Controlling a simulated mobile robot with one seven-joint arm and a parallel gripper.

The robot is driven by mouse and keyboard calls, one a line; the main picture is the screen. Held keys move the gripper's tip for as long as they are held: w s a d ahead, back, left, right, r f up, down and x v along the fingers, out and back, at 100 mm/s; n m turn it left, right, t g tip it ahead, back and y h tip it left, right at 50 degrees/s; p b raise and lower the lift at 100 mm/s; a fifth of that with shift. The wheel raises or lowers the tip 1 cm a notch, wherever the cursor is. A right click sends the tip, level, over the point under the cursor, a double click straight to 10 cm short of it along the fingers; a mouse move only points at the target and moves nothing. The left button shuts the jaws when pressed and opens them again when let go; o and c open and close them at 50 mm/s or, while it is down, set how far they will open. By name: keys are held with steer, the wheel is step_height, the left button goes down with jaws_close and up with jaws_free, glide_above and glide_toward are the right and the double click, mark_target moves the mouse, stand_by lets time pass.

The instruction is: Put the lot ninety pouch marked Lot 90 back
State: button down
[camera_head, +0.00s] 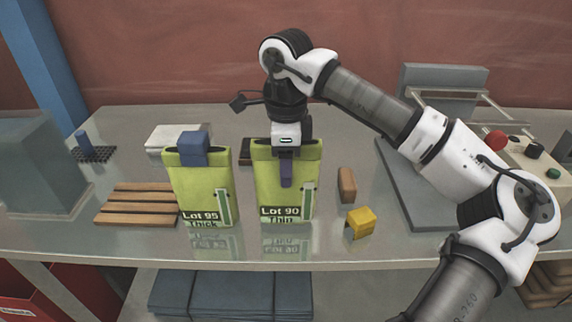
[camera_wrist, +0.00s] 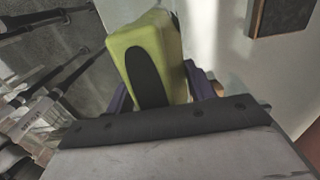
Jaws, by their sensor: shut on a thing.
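The green pouch labelled Lot 90 Thin (camera_head: 270,195) is upright over the middle of the table, near its front. My gripper (camera_head: 286,180) comes down from above and is shut on its upper part, with one purple finger across the front face. In the wrist view the pouch (camera_wrist: 165,45) is between the purple fingers (camera_wrist: 160,90), with a dark oval on its visible side. I cannot tell whether its base touches the table or hangs just above it. A similar pouch labelled Lot 95 Thick (camera_head: 200,190) stands to the left with a blue clip (camera_head: 193,148) on top.
A wooden slatted rack (camera_head: 135,205) lies left of the pouches. A brown block (camera_head: 347,184) and a yellow block (camera_head: 360,221) are close on the right. A grey panel (camera_head: 405,185) and a control box with a red button (camera_head: 496,140) are farther right. The table's front edge is near.

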steer(key=shift+f, duration=0.85)
steer(key=c, duration=0.5)
jaws_free()
step_height(320, 180, up, 12)
steer(key=shift+r+b, duration=0.15)
steer(key=shift+b, duration=0.55)
